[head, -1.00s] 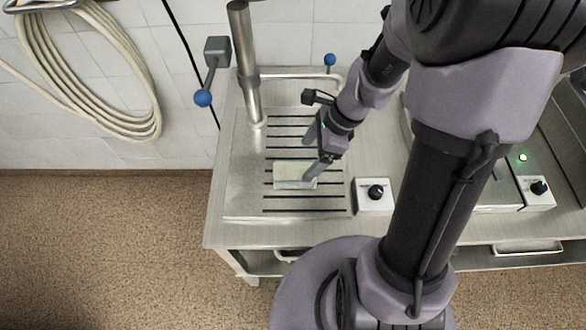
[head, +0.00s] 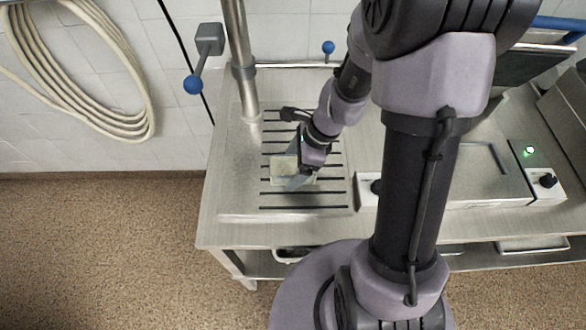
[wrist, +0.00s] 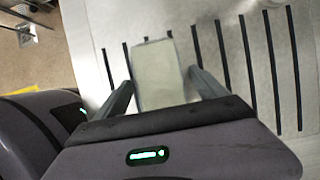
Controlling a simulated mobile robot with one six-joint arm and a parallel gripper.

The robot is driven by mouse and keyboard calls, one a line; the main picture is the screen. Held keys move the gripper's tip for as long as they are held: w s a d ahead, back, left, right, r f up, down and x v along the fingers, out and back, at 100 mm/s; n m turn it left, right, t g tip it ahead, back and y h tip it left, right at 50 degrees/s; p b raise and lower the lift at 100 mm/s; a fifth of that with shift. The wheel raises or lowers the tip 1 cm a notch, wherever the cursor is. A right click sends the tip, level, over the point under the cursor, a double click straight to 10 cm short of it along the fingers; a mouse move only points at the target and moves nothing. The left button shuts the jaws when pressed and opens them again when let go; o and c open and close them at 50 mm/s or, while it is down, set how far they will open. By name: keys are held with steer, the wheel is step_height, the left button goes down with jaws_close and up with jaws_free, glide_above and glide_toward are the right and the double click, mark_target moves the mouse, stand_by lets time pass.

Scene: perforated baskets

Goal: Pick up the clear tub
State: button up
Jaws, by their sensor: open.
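The clear tub (head: 281,171) is a pale, see-through rectangular box on the slotted steel drainboard in the head view. In the wrist view the tub (wrist: 158,75) lies between the two fingers, its near end hidden by the gripper body. My gripper (head: 294,169) is open, with one finger on each side of the tub. In the wrist view the gripper (wrist: 160,85) shows a narrow gap between the right finger and the tub; the left finger is close to the tub's side. I cannot tell whether either finger touches it.
The slotted drainboard (head: 240,190) is otherwise bare around the tub. A steel post (head: 240,70) rises behind it. A blue-knobbed lever (head: 194,84) is at the left. A control box with a black knob (head: 367,190) stands at the right, partly behind my arm.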

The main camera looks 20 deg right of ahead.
mark_target(289, 166)
steer(key=shift+f, duration=0.2)
jaws_close()
step_height(289, 166, up, 4)
steer(key=p, duration=0.3)
steer(key=shift+r+p, duration=0.2)
steer(key=shift+p, duration=0.1)
steer(key=shift+s+f, duration=0.15)
steer(key=shift+s, duration=0.1)
steer(key=s, duration=0.2)
steer(key=s+b, duration=0.1)
steer(key=s, duration=0.2)
steer(key=s+b, duration=0.1)
steer(key=s, duration=0.1)
steer(key=shift+s+a+r, duration=0.2)
steer(key=shift+s+r, duration=0.05)
steer(key=shift+r, duration=0.05)
steer(key=shift+a+f+b, duration=0.1)
steer(key=shift+b, duration=0.95)
steer(key=shift+a+b, duration=0.1)
steer(key=shift+b, duration=1.1)
